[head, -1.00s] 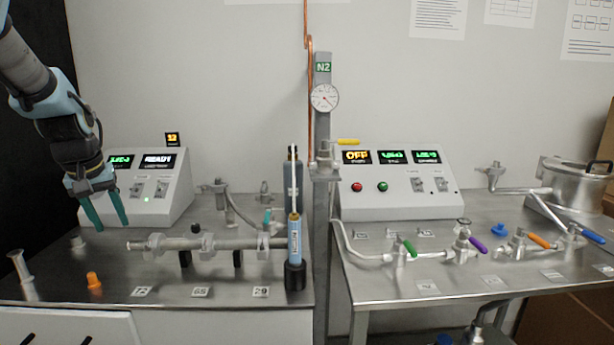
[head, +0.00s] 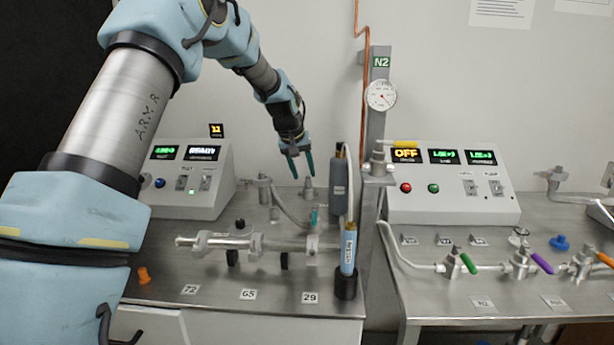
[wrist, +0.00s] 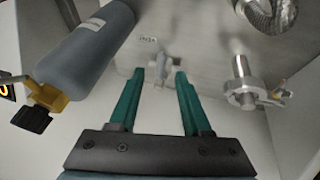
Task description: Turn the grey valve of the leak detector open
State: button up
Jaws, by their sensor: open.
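A small grey valve (wrist: 163,68) shows in the wrist view on the metal bench, just beyond and between my fingertips. In the head view it appears as a grey fitting (head: 308,188) at the back of the left bench. The left console (head: 188,175), with lit displays, stands left of it; I cannot read whether it is labelled as the leak detector. My gripper (head: 300,172) is open and empty, with its green fingers pointing down just above the grey valve. It also shows in the wrist view (wrist: 160,88). No contact with the valve is visible.
A grey bottle (wrist: 85,45) stands close on the left in the wrist view. A metal port with a clamp (wrist: 242,82) stands on the right, near a corrugated hose (wrist: 270,12).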

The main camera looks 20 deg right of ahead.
aim_at(307, 184)
jog(key=shift+p+x, duration=0.4)
jog(key=shift+x, duration=1.45)
jog(key=shift+a, duration=0.1)
jog(key=shift+c, duration=0.3)
grip_shut()
